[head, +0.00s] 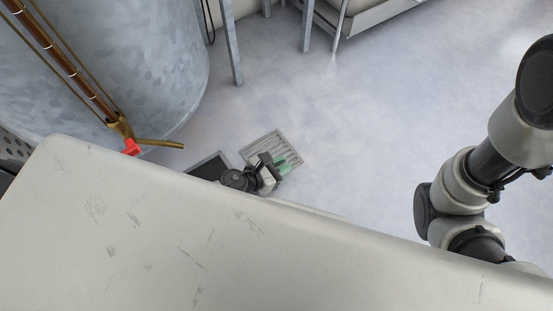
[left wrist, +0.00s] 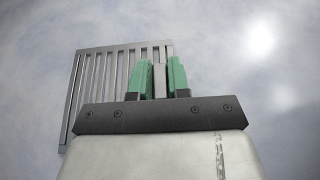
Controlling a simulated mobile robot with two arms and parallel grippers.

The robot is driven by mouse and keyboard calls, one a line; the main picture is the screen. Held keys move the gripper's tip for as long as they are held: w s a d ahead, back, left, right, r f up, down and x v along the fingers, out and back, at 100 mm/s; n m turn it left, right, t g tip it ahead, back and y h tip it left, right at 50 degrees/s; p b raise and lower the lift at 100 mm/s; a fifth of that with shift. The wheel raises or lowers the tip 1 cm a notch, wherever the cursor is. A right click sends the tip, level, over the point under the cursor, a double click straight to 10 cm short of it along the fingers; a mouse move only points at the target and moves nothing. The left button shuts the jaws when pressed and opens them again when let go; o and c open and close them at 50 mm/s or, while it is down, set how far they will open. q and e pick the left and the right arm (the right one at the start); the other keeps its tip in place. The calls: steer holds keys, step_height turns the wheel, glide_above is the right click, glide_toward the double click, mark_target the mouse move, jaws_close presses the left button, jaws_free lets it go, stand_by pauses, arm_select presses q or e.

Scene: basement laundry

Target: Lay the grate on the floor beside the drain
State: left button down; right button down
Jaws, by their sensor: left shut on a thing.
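The grate (head: 262,142) is a grey slatted square in the middle of the head view, up and right of the drain. It also shows in the left wrist view (left wrist: 93,85), beyond my fingers. My left gripper (head: 283,163) has green fingertips and is shut on the grate's near right edge; in the left wrist view the fingers (left wrist: 159,78) pinch a grey piece of it. I cannot tell whether the grate touches the floor. The drain (head: 207,166) is a dark square opening, its near side hidden. My right gripper is out of view.
A large galvanized tank (head: 150,65) stands at the left, with a copper pipe and a brass valve (head: 125,130) with a red handle. Metal legs (head: 231,45) stand at the top. The pale floor (head: 360,130) right of the grate is clear.

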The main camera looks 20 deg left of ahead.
arm_select(q)
steer(key=shift+r, duration=0.1)
steer(key=shift+f, duration=0.2)
steer(key=c, duration=1.1)
jaws_free()
steer(key=shift+r, duration=0.2)
steer(key=shift+s+a+r, duration=0.1)
steer(key=shift+s, duration=0.1)
steer(key=p+v, duration=0.1)
steer(key=v, duration=1)
steer(key=shift+s+a+r+p, duration=0.1)
steer(key=shift+s+a+p, duration=0.1)
steer(key=shift+p, duration=0.2)
